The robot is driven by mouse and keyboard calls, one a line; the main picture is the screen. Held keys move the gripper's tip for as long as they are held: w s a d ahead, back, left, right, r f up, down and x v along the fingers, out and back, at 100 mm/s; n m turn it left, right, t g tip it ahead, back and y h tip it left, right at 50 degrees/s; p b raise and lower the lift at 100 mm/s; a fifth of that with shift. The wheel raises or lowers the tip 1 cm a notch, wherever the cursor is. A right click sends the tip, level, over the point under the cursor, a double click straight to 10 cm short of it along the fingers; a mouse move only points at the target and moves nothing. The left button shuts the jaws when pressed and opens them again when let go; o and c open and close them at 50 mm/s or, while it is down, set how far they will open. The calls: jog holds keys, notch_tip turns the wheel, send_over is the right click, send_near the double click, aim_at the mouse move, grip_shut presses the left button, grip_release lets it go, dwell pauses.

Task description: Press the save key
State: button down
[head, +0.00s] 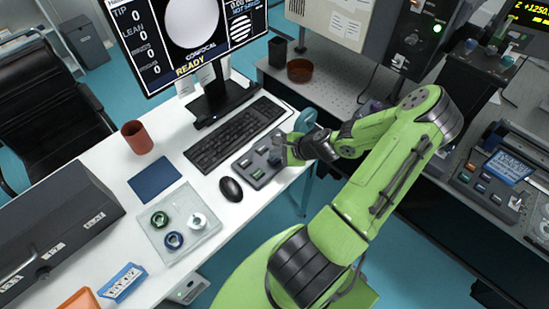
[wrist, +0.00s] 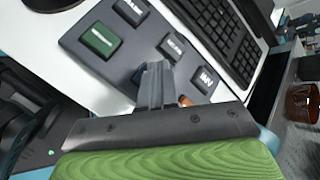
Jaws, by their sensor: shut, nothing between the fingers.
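A grey key box (head: 256,167) with several raised keys sits on the white desk, right of the mouse. In the wrist view the box (wrist: 138,42) shows a green key (wrist: 99,40) and dark keys with white labels. The dark key at the lower right (wrist: 207,81) may read SAVE, but its label is tilted and too small to be sure. Another dark key (wrist: 172,47) lies just beyond the fingertips. My gripper (wrist: 154,72) is shut and empty over the near side of the box. In the head view my gripper (head: 287,150) is at the box's right end; contact cannot be told.
A keyboard (head: 235,133) lies behind the box and a mouse (head: 231,189) to its left. A monitor (head: 190,35) stands behind. A glass tray (head: 180,222) with rings and a red-brown cup (head: 137,137) are further left. An instrument bench is on the right.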

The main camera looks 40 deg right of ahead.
aim_at(277, 160)
jog(key=shift+f, duration=0.4)
jog(key=shift+f+b, duration=0.4)
dwell(0.4)
jog(key=shift+r+p, duration=0.85)
notch_tip(277, 160, up, 5)
jog(key=p, duration=0.5)
jog(key=shift+r, duration=0.15)
dwell(0.5)
